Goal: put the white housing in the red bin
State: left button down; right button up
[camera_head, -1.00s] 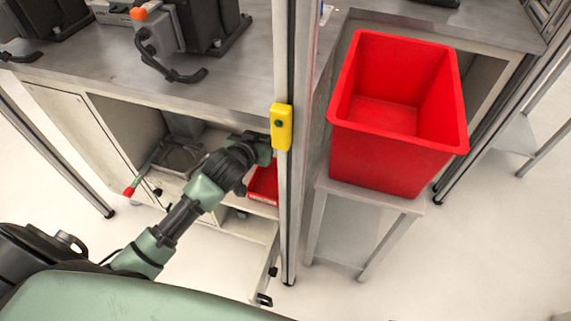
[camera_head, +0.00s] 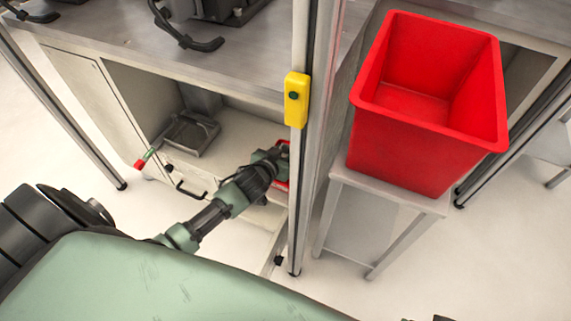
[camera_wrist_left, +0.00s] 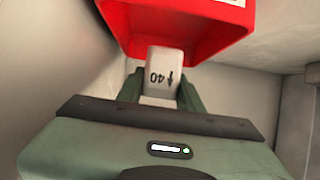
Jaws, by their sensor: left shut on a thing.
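The white housing (camera_wrist_left: 165,68) is a small pale block marked "40" with an arrow. In the left wrist view it is between the green fingers of my left gripper (camera_wrist_left: 162,88), which is shut on it. A red container (camera_wrist_left: 190,35) is close beyond it. In the head view my left gripper (camera_head: 279,156) is in the cabinet opening beside a small red container (camera_head: 283,180), partly hidden by the post; the housing is hidden there. A large open red bin (camera_head: 420,152) stands on a stand at the right and looks empty. My right gripper is not in view.
A metal post (camera_head: 300,150) with a yellow box (camera_head: 297,100) stands between my left arm and the large bin. The steel worktop (camera_head: 225,75) is above the cabinet. A grey tray (camera_head: 192,133) lies in the cabinet, left of my arm.

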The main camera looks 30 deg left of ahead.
pick_arm(q)
jog(key=shift+f, duration=0.85)
jog(key=shift+f+b, duration=0.8)
jog(key=shift+f, duration=0.65)
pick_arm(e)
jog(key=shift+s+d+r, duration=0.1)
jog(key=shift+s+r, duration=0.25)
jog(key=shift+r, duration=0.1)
pick_arm(q)
jog(key=shift+f, duration=0.2)
jog(key=c, duration=0.9)
grip_release()
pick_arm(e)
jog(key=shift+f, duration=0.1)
